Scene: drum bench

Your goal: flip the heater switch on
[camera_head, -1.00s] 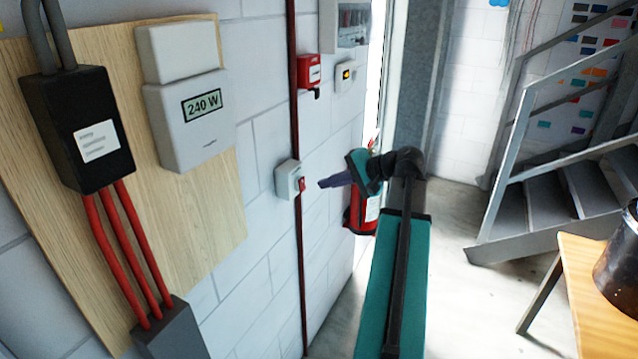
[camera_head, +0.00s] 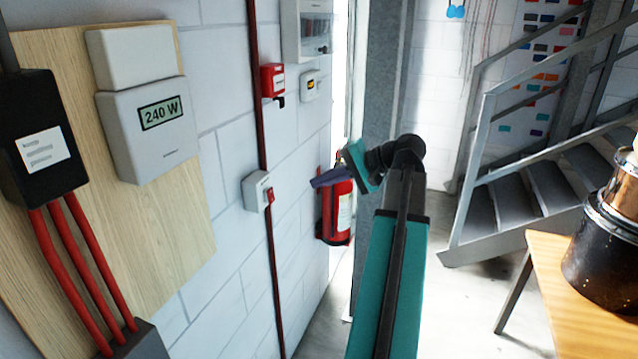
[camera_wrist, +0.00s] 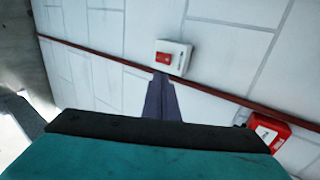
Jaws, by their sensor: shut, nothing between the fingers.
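The heater switch appears to be the small white wall box (camera_head: 257,191) with a red rocker on its right side. It also shows in the wrist view (camera_wrist: 172,57), with the red part on its left half. Whether the rocker is on or off is too small to tell. My gripper (camera_head: 314,182) is shut and empty, its dark fingers pointing left toward the wall, to the right of the box and apart from it in the head view. In the wrist view the fingertips (camera_wrist: 162,77) appear just below the box; whether they touch it is unclear.
A power meter (camera_head: 150,130) on a wooden board reads 240 W. A red call point (camera_head: 272,81) is above the switch, and a dark red conduit (camera_head: 277,270) runs down the wall. A fire extinguisher (camera_head: 337,212) stands behind my gripper. A wooden table (camera_head: 565,290) is at right.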

